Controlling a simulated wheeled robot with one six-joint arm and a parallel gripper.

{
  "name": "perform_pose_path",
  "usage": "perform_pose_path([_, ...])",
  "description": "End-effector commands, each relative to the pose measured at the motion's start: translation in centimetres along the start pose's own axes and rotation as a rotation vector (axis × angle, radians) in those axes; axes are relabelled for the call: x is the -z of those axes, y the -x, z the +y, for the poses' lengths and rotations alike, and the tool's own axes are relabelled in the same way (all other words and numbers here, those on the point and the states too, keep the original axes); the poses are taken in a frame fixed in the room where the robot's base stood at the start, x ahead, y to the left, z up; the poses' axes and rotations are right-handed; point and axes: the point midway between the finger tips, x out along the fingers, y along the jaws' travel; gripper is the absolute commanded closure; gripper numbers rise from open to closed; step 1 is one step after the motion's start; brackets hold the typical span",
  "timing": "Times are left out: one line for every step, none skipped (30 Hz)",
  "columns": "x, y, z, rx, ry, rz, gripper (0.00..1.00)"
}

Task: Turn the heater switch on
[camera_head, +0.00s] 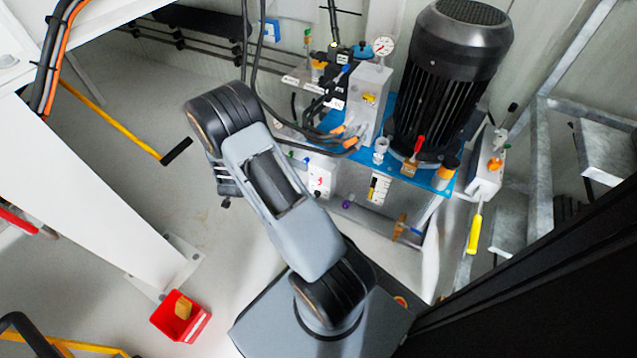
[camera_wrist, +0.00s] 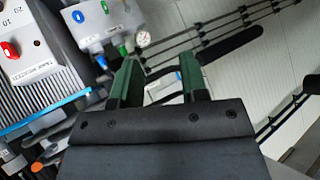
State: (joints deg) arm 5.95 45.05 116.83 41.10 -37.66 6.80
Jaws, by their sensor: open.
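The heater switch is a red knob (camera_wrist: 10,50) on a pale box (camera_wrist: 35,40) at the upper left of the wrist view. The label on the box seems to read tank heater, with small markings above it. In the head view, a white box with a small red mark (camera_head: 320,180) sits low on the pump unit and looks like the same box. My gripper (camera_wrist: 160,72) is open and empty in the wrist view, its two green fingers apart. The knob is well to the left of the fingers, not touching them. In the head view my arm hides most of the gripper.
A big black motor (camera_head: 450,75) stands on the blue tank top (camera_head: 440,182). Dark hoses (camera_head: 300,128) run beside my arm. A red bin (camera_head: 181,318) stands on the floor, and open floor (camera_head: 130,140) lies at left.

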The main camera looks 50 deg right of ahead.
Motion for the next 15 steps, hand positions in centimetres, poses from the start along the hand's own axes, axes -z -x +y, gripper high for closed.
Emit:
perform_pose_path([-1.5, -2.1, 2.8, -0.070, -0.019, 0.067, 0.60])
perform_pose_path([-2.1, -3.0, 4.3, -0.107, -0.030, 0.115, 0.60])
perform_pose_path([-2.8, -4.0, 6.3, -0.156, -0.038, 0.179, 0.60])
perform_pose_path([-3.3, -4.5, 7.8, -0.192, -0.041, 0.226, 0.60])
perform_pose_path([-3.9, -4.9, 9.3, -0.226, -0.040, 0.272, 0.60])
perform_pose_path([-4.6, -5.2, 11.2, -0.270, -0.036, 0.330, 0.60])
perform_pose_path([-5.2, -5.4, 12.6, -0.301, -0.029, 0.372, 0.60])
perform_pose_path([-5.7, -5.4, 13.9, -0.329, -0.021, 0.413, 0.60])
perform_pose_path([-6.3, -5.3, 15.5, -0.364, -0.008, 0.463, 0.60])
perform_pose_path([-6.8, -5.2, 16.7, -0.389, 0.003, 0.497, 0.60])
perform_pose_path([-7.2, -5.0, 17.6, -0.410, 0.016, 0.531, 0.60])
perform_pose_path([-7.8, -4.7, 18.9, -0.436, 0.032, 0.569, 0.60])
perform_pose_path([-8.2, -4.5, 19.7, -0.454, 0.045, 0.597, 0.60])
perform_pose_path([-8.5, -4.2, 20.4, -0.468, 0.056, 0.621, 0.60])
perform_pose_path([-8.9, -3.9, 21.2, -0.486, 0.071, 0.650, 0.60])
